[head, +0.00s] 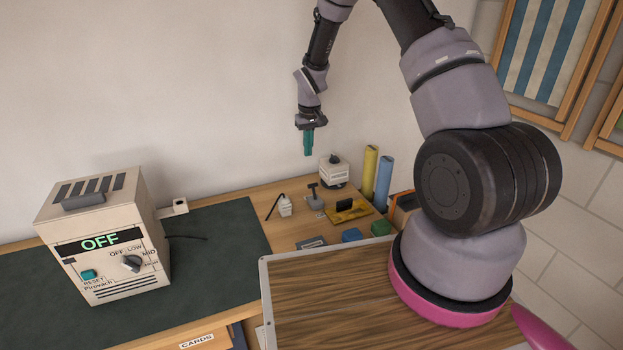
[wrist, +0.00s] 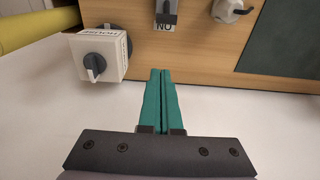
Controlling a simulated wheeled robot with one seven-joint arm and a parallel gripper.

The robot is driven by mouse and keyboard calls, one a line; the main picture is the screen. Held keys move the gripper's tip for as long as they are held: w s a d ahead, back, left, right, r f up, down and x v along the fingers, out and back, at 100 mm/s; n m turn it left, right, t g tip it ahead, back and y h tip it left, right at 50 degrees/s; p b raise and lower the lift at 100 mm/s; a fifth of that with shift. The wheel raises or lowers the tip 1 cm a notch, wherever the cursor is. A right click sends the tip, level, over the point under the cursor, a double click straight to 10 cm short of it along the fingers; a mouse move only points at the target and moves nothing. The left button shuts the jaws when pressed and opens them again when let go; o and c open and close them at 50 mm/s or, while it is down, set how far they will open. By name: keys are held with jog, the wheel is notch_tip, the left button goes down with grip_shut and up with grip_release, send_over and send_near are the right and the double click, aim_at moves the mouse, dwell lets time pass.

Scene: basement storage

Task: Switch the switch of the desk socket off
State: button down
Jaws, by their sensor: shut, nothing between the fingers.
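A small pale block with a dark round hole (head: 173,208) sits at the back of the desk beside the heater-like box; it may be the desk socket, but I cannot tell. A grey lever switch (head: 315,202) stands on the bare wood. In the wrist view the lever switch (wrist: 166,14) shows at the top edge with an upside-down "ON" label. A white box with a black knob (head: 334,171) stands behind it; it also shows in the wrist view (wrist: 97,56). My gripper (head: 308,154) is shut and empty, teal fingers pointing down, above the desk's back edge and touching nothing.
A beige box (head: 104,240) reading "OFF" stands on the dark mat (head: 225,232). A white item with a black stick (head: 285,208), a yellow tray (head: 349,211), small blocks, and yellow and blue rolls (head: 384,180) crowd the right side. The wall is close behind.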

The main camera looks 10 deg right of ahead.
aim_at(314, 194)
jog(key=shift+a+f, duration=0.1)
jog(key=shift+f, duration=0.3)
jog(key=f, duration=1)
jog(key=shift+w, duration=0.4)
jog(key=shift+s+d+r, duration=0.1)
jog(key=shift+s+r, duration=0.1)
jog(key=shift+s, duration=0.4)
jog(key=shift+s+d+r, duration=0.1)
jog(key=shift+s+r, duration=0.1)
jog(key=shift+s, duration=0.35)
jog(key=shift+s+d+r, duration=0.1)
jog(key=shift+s+d, duration=0.05)
jog(key=shift+s, duration=0.55)
